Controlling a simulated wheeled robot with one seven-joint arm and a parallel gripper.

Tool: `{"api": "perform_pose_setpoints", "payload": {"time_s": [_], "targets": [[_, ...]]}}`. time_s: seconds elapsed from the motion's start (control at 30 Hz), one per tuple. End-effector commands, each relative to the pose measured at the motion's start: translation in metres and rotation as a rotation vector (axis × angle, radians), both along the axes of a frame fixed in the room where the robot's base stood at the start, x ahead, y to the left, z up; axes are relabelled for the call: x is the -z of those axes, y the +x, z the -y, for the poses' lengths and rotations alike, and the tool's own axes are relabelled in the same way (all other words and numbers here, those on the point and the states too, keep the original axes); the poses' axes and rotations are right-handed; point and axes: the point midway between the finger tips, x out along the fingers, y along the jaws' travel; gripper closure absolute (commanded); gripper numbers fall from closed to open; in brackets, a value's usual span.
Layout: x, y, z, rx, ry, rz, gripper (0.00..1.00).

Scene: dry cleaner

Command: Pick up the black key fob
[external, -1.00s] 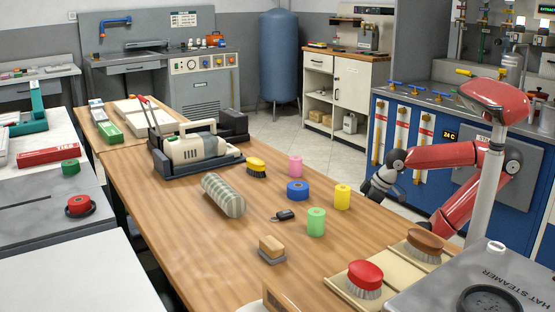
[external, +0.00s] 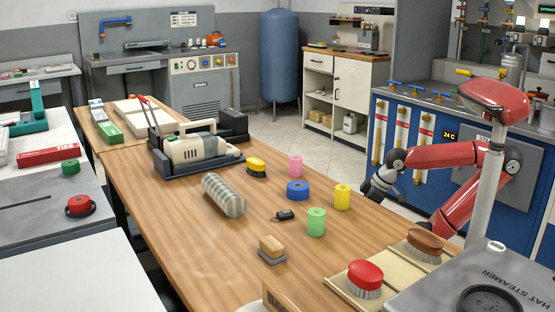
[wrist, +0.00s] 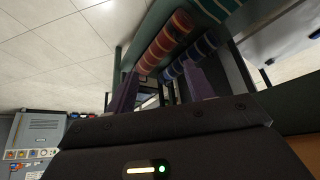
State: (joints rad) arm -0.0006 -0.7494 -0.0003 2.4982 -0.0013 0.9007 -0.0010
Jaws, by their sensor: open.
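The black key fob (external: 284,215) lies on the wooden table (external: 180,238), between the blue roll and the green roll. My gripper (external: 372,190) is beyond the table's right edge, apart from the fob and to its right. In the wrist view my gripper (wrist: 155,92) shows two fingers spread apart with nothing held between them. The key fob is not seen in the wrist view.
Around the fob stand a green roll (external: 316,222), a blue roll (external: 298,191), a yellow roll (external: 342,197) and a pink roll (external: 295,166). Bare tabletop lies in front.

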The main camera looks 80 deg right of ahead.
Motion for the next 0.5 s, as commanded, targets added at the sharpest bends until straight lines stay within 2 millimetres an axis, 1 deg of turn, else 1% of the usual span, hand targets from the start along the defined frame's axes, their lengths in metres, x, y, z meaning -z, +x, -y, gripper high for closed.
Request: {"api": "perform_pose_setpoints", "payload": {"time_s": [0.07, 0.17, 0.2, 0.27, 0.3, 0.33, 0.37, 0.47, 0.5], "targets": [[-0.013, 0.006, 0.001, -0.018, -0.015, 0.014, 0.47], [-0.052, 0.026, 0.008, -0.072, -0.073, 0.052, 0.47], [-0.074, 0.037, 0.012, -0.102, -0.108, 0.075, 0.47], [-0.110, 0.055, 0.020, -0.145, -0.170, 0.110, 0.47], [-0.133, 0.065, 0.025, -0.170, -0.211, 0.133, 0.47], [-0.152, 0.073, 0.029, -0.188, -0.245, 0.150, 0.47], [-0.152, 0.082, 0.019, -0.203, -0.231, 0.113, 0.47], [-0.175, 0.110, -0.012, -0.249, -0.208, 0.032, 0.47], [-0.184, 0.122, -0.027, -0.272, -0.200, -0.004, 0.47]]}}
